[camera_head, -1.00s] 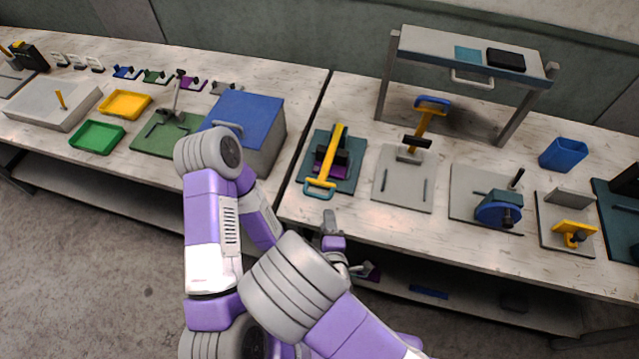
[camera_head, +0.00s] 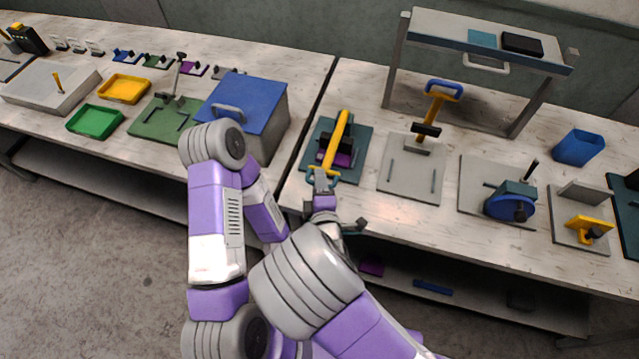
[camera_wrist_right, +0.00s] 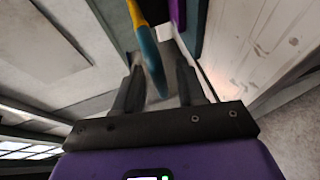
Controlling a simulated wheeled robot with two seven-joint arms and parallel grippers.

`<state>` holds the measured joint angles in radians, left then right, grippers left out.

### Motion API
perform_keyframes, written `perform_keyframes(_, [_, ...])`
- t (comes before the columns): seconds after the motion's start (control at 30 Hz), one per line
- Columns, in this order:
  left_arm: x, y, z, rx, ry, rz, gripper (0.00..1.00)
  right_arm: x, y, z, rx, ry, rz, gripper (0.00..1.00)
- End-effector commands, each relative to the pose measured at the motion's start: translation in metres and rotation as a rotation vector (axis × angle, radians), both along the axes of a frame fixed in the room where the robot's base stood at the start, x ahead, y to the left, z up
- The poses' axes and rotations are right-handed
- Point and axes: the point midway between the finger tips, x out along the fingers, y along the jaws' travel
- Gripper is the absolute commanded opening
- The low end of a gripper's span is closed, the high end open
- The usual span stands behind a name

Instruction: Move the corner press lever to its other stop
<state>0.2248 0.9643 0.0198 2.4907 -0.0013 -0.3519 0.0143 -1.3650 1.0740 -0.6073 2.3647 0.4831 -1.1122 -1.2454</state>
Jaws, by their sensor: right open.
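The press nearest the front left corner of the right table has a dark teal base (camera_head: 358,142), a black and purple body, and a yellow lever (camera_head: 337,140) leaning toward the front edge. The lever ends in a teal handle (camera_head: 335,177). My right gripper (camera_head: 321,180) is open at this handle. In the right wrist view the teal bar (camera_wrist_right: 152,65) lies between the two spread fingers (camera_wrist_right: 157,88), with the yellow part beyond. I cannot tell whether a finger touches it. My left gripper cannot be made out.
Right of it stand a grey plate (camera_head: 412,180) with a blue-handled yellow lever (camera_head: 436,105), a blue-wheeled device (camera_head: 510,205) and a yellow clamp (camera_head: 585,228). A raised shelf (camera_head: 485,45) stands behind. A blue box (camera_head: 255,105) is close on the left.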

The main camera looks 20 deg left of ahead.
Motion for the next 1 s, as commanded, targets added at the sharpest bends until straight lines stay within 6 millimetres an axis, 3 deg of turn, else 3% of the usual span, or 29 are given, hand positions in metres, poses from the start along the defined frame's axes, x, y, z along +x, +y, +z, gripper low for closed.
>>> perform_keyframes(0.3, [0.0000,0.0000,-0.0001,0.000,0.000,0.000,0.00,0.0028,0.0011,-0.0006,0.000,0.000,0.000,0.40])
perform_keyframes(0.57, [0.0000,0.0000,-0.0002,0.000,0.000,0.000,0.00,0.0023,0.0008,-0.0017,-0.002,0.003,0.001,0.00])
perform_keyframes(1.0, [0.0000,0.0000,0.0064,0.000,0.000,0.000,0.00,0.0001,0.0031,0.0014,-0.006,0.025,0.008,0.00])
